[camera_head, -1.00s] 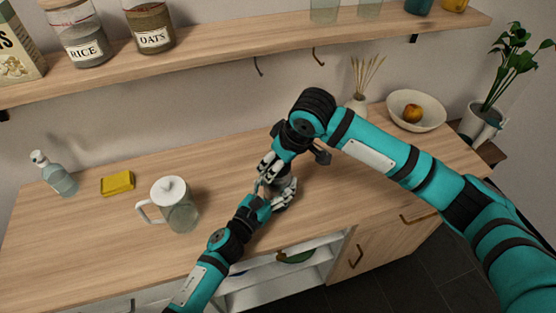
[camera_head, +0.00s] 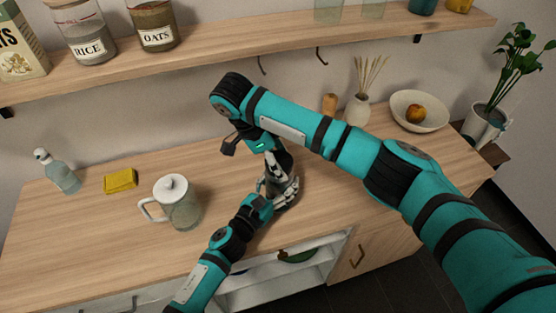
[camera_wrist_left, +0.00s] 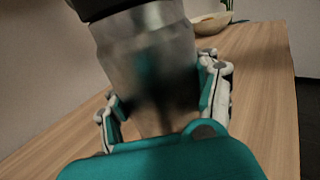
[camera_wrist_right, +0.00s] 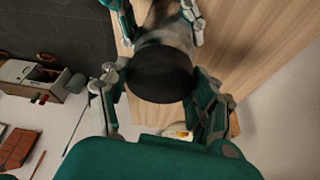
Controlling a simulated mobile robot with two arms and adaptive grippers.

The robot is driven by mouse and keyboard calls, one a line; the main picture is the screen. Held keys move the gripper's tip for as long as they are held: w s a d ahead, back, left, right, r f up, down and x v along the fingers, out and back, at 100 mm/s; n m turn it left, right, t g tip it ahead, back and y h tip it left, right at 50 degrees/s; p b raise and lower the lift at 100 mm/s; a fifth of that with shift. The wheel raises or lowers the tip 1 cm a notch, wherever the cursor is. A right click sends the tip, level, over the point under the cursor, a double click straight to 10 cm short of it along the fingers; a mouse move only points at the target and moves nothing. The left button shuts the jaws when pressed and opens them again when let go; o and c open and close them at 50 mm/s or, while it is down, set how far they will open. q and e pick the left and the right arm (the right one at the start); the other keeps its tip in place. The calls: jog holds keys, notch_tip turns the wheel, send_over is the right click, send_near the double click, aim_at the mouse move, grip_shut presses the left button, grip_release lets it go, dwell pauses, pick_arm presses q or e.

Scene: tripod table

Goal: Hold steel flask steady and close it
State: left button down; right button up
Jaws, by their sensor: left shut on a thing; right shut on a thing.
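The steel flask (camera_wrist_left: 150,55) stands upright between the fingers of my left gripper (camera_wrist_left: 163,95) in the left wrist view. Its black lid (camera_wrist_right: 160,75) fills the middle of the right wrist view, between the fingers of my right gripper (camera_wrist_right: 163,92). The lid is at the flask's top; I cannot tell how tightly it sits. In the head view my left gripper (camera_head: 277,193) is low at the counter, shut around the flask's body. My right gripper (camera_head: 272,163) is directly above it, shut on the lid. The grippers mostly hide the flask there.
A glass pitcher (camera_head: 183,213) with white lid, a yellow sponge (camera_head: 120,181) and a spray bottle (camera_head: 61,174) stand left on the counter (camera_head: 90,230). A reed diffuser (camera_head: 357,110) and a bowl (camera_head: 419,110) with fruit are at the back right. A shelf (camera_head: 215,48) runs above.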

jog(key=m+g, duration=0.2)
jog(key=m, duration=0.3)
jog(key=shift+w, duration=0.1)
jog(key=o, duration=1.2)
jog(key=shift+r, duration=2.25)
jog(key=shift+c, duration=0.3)
